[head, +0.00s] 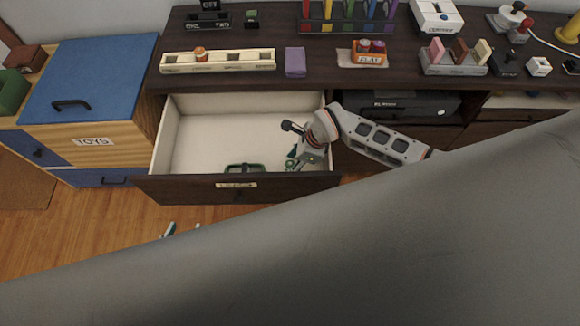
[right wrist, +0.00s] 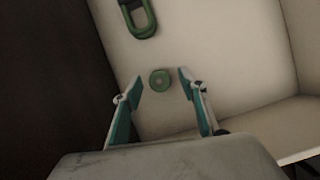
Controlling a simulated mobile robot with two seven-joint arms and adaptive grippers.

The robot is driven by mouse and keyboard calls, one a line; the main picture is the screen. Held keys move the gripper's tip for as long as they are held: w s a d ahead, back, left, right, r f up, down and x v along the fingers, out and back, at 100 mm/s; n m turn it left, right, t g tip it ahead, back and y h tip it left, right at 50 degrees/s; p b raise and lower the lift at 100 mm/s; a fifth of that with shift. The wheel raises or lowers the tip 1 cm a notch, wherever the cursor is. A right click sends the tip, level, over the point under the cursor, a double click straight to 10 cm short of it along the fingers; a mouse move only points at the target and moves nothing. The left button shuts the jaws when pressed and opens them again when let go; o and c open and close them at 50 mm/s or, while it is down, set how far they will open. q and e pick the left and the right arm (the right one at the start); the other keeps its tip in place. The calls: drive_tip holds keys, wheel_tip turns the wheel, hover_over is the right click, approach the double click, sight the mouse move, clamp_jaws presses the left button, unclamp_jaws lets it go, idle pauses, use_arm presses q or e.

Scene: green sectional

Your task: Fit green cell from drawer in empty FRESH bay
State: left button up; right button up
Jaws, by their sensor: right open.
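In the right wrist view, a small round green piece with a dark centre, seemingly the green cell (right wrist: 160,80), lies on the pale floor of the open drawer (head: 215,115). My right gripper (right wrist: 160,84) is open, with one finger on each side of the round piece and a gap to both. In the head view my right gripper (head: 300,160) reaches into the drawer's right front part; I cannot make out the round piece there. My left gripper (head: 182,229) shows only its two fingertips, apart, below the drawer front. I cannot read a FRESH label.
A green loop-shaped object (head: 243,168) lies near the drawer front; it also shows in the right wrist view (right wrist: 138,18). A blue-lidded toy chest (head: 90,75) stands left. The dark cabinet top (head: 225,85) holds a pale slotted rack (head: 235,62). A large grey shape covers the foreground.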

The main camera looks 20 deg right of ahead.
clamp_jaws()
drive_tip(key=shift+r, duration=0.1)
